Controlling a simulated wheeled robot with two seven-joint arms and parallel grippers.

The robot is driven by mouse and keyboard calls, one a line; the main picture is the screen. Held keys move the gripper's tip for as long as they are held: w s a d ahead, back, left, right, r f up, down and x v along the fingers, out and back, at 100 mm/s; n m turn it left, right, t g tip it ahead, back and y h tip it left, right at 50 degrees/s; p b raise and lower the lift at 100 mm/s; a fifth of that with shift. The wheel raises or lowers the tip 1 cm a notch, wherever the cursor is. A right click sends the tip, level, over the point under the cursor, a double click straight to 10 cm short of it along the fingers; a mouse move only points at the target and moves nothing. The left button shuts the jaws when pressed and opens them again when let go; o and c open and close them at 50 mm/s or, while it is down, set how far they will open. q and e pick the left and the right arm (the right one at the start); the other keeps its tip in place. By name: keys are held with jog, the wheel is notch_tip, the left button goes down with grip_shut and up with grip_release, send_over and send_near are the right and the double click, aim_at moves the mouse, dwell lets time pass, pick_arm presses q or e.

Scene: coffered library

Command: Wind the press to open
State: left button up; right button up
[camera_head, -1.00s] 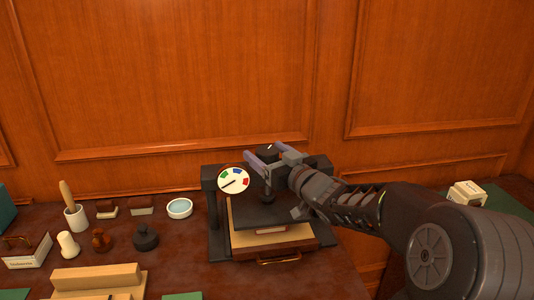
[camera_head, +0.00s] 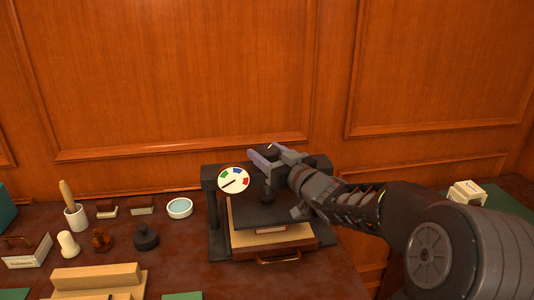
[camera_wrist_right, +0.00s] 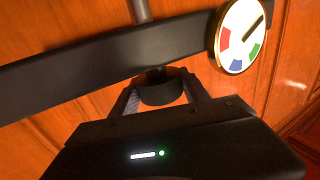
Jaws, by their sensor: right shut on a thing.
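The black press (camera_head: 213,215) stands on the desk against the panelled wall. Its dark platen (camera_head: 262,216) sits close above a light book or block (camera_head: 270,230) on the tan bed (camera_head: 240,239). A round white dial (camera_head: 233,179) with coloured segments is on the crossbeam; its pointer lies on the white part, off the colours. The dial also shows in the right wrist view (camera_wrist_right: 238,38). My right gripper (camera_head: 266,158) is shut on the black round knob (camera_wrist_right: 162,88) on top of the press, one finger on each side. My left gripper is out of view.
Left of the press are a small blue-topped dish (camera_head: 179,208), a black knobbed weight (camera_head: 145,237), a brush in a white pot (camera_head: 75,215) and stepped wooden blocks (camera_head: 98,280). A brass handle (camera_head: 278,258) projects from the bed's front. White boxes (camera_head: 467,193) stand far right.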

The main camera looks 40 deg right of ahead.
jog(key=shift+r+n+y+p, duration=0.15)
jog(key=shift+n+y+p, duration=0.2)
jog(key=shift+p, duration=0.4)
jog(key=n+y+p, duration=0.3)
jog(key=y+p, duration=0.2)
jog(key=shift+r, duration=0.1)
jog(key=shift+n+g+y+p, duration=0.4)
jog(key=shift+n+y+p, duration=0.05)
jog(key=shift+y, duration=0.2)
jog(key=shift+f+n+g+y, duration=0.3)
jog(key=shift+n+y, duration=0.2)
jog(key=shift+y, duration=0.3)
jog(key=n+g+y+b, duration=0.1)
jog(key=n+y, duration=0.1)
jog(key=y, duration=0.1)
jog(key=shift+f+g, duration=0.1)
jog(key=shift+g, duration=0.2)
jog(key=shift+n+g+y+b, duration=0.55)
jog(key=shift+n+g+y, duration=0.15)
jog(key=shift+n+y, duration=0.25)
jog(key=shift+r, duration=0.2)
